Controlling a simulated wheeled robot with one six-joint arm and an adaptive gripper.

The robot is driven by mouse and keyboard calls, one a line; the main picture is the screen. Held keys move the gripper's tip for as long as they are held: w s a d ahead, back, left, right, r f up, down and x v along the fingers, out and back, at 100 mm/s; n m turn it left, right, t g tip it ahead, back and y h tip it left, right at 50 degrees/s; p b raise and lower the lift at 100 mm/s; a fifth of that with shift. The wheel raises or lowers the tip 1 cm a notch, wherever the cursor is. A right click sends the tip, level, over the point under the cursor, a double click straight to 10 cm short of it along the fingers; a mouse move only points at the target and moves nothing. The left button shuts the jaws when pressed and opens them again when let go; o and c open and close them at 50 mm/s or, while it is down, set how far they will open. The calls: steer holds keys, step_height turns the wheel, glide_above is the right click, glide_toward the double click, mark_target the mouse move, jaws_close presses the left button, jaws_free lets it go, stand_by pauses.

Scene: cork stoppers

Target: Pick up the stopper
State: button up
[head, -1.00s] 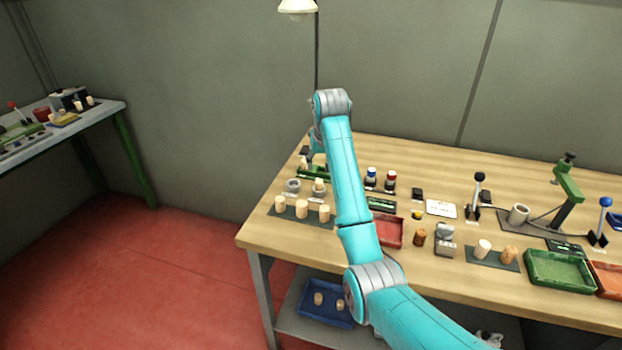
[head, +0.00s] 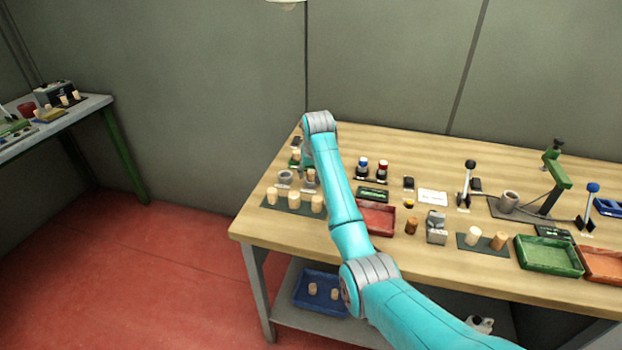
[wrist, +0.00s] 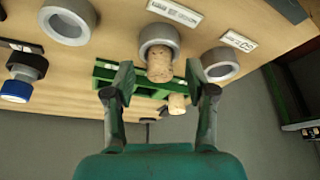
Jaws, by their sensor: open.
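A cork stopper (wrist: 159,66) stands in a grey ring holder (wrist: 152,37) in the wrist view, between and beyond my fingertips. It also shows in the head view (head: 311,175), left of my arm. My gripper (wrist: 158,84) is open, with one finger on each side and nothing clasped. A second, paler stopper (wrist: 177,104) is by a green rack (wrist: 140,86) behind the first, near the right finger. In the head view my gripper is hidden behind my arm.
Empty grey rings (wrist: 68,22) (wrist: 220,64) flank the held stopper. Several pale stoppers stand on a dark mat (head: 283,206) at the bench's front left. A red tray (head: 376,218) is right of my arm. A blue-capped bottle (wrist: 16,90) is at the wrist view's left.

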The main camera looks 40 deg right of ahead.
steer(key=c, duration=0.8)
steer(key=shift+c, duration=0.2)
